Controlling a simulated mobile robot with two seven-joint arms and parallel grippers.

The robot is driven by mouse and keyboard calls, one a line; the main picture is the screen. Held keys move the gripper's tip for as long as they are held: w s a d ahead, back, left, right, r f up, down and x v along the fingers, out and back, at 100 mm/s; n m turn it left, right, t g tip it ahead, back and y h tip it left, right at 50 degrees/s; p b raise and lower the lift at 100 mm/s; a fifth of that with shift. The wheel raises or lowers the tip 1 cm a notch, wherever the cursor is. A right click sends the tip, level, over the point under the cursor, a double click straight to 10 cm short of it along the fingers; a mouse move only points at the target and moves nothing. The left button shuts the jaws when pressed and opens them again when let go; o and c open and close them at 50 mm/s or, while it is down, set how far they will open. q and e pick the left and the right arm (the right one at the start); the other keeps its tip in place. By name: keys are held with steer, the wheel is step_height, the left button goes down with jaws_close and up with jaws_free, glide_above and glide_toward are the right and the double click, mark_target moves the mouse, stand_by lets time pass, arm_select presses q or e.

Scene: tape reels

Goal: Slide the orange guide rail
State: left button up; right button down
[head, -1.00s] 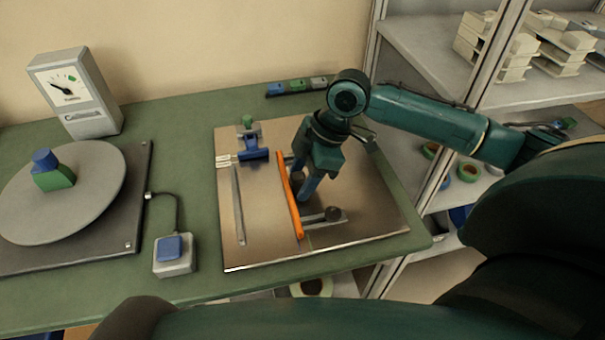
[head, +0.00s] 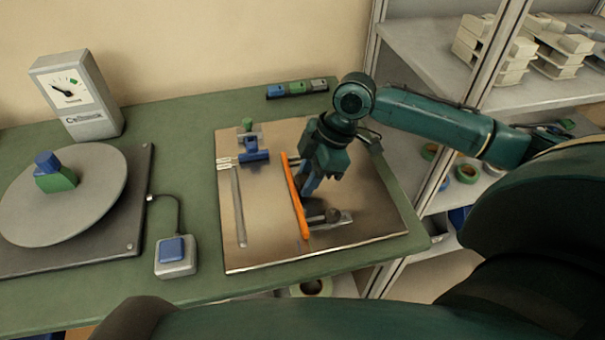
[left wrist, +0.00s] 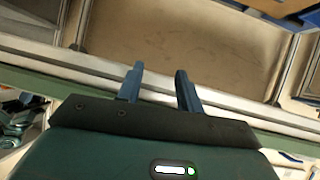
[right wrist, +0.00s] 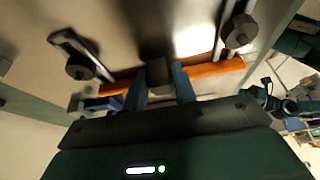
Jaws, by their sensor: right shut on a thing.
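The orange guide rail (head: 296,199) lies lengthwise on the brown board (head: 270,250), right of a parallel grey strip (head: 239,207). In the right wrist view the rail (right wrist: 216,71) runs across behind the fingers. My right gripper (head: 309,188) is just right of the rail. It is shut on a dark block (right wrist: 158,72) at the rail's middle, between its two blue fingers. Dark round knobs (right wrist: 238,31) sit at slotted grey brackets by both ends of the rail. My left gripper (left wrist: 160,75) is open and empty; it is outside the head view.
A blue roller piece (head: 254,157) stands at the board's back left. Left of the board are a round turntable (head: 95,195), a dial box (head: 75,95) and a blue-button switch (head: 175,256). A shelf rack (head: 430,60) stands right.

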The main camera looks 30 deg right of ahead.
steer(key=shift+s+d+r+p, duration=0.15)
steer(key=shift+d+p, duration=0.1)
steer(key=shift+d, duration=0.25)
steer(key=shift+s+d+f+p, duration=0.1)
steer(key=shift+d+p, duration=0.1)
steer(key=shift+d, duration=0.3)
steer(key=c, duration=1.1)
jaws_free()
steer(key=v, duration=1.3)
